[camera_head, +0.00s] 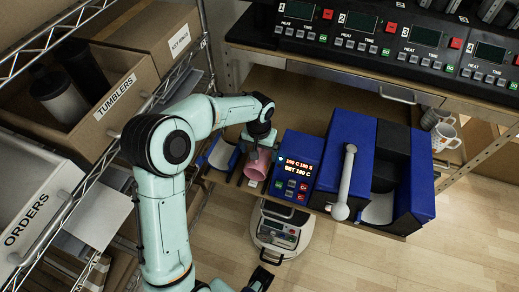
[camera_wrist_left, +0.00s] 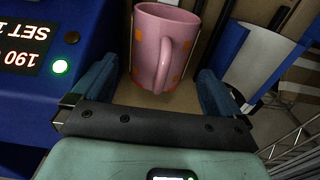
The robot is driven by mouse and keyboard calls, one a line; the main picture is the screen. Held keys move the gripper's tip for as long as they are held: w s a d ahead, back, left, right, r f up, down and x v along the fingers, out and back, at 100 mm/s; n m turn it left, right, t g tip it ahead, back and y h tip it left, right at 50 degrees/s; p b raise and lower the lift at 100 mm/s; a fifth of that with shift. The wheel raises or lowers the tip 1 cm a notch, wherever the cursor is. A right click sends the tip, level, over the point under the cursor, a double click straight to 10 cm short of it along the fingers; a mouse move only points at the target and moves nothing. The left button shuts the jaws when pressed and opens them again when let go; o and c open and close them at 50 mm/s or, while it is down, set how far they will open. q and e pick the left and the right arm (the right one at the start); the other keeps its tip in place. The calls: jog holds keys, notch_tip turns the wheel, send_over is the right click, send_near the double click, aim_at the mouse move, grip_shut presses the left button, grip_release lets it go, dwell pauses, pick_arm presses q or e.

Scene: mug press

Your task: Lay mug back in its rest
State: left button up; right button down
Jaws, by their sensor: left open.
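The pink mug (camera_head: 257,166) with orange squares is left of the blue control box in the head view. In the left wrist view the mug (camera_wrist_left: 158,45) shows its handle toward the camera and its rim at the top. My left gripper (camera_head: 259,150) is open, its fingers on either side of the mug, with gaps between. I cannot tell what the mug sits on. A blue holder with a pale curved face (camera_head: 222,154), possibly the rest, is left of the mug. A dark part at the bottom edge may be my right gripper (camera_head: 262,279); its jaws are unclear.
The blue control box (camera_head: 297,170) with a lit display stands close to the mug. A blue press with a grey lever (camera_head: 345,180) is to its right. Patterned mugs (camera_head: 444,135) stand at the far right. A wire rack with boxes (camera_head: 112,90) is at the left.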

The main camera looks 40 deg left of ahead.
pick_arm(q)
jog(key=shift+r, duration=0.15)
pick_arm(e)
jog(key=shift+r, duration=0.1)
dwell(0.4)
pick_arm(q)
jog(key=shift+r+p, duration=2.75)
jog(key=shift+r, duration=1.15)
pick_arm(e)
jog(key=r, duration=0.2)
jog(key=w+r, duration=0.2)
jog(key=r, duration=0.1)
jog(key=shift+r, duration=0.3)
pick_arm(q)
jog(key=shift+f, duration=0.1)
pick_arm(e)
jog(key=shift+s, duration=0.1)
